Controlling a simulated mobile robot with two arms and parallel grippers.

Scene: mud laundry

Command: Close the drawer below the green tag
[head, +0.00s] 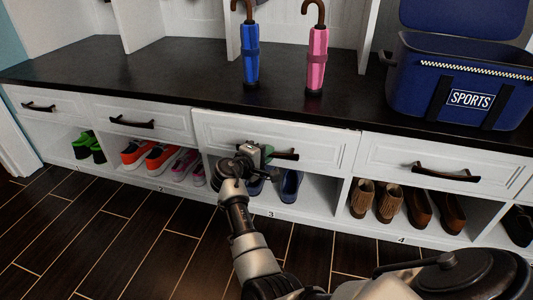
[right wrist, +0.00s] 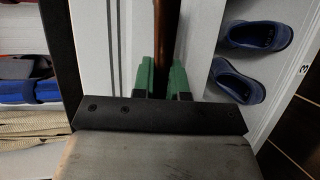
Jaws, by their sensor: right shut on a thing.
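The third white drawer (head: 330,149) from the left stands a little forward of its neighbours, so it looks slightly open. Its dark handle (head: 285,155) runs across its front. My right gripper (head: 262,153) is at the left part of this handle. In the right wrist view its green fingers (right wrist: 163,80) are shut on the handle (right wrist: 163,30), with the white drawer front (right wrist: 95,45) behind. I cannot make out a separate green tag; the green near the handle looks like my fingers. My left gripper is not in view.
Other drawers (head: 140,118) flank it. Blue shoes (head: 291,184) and other pairs stand in open cubbies below. On the dark countertop (head: 180,72) are a blue umbrella (head: 250,65), a pink umbrella (head: 317,60) and a blue sports bag (head: 420,85). The wooden floor (head: 120,240) in front is clear.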

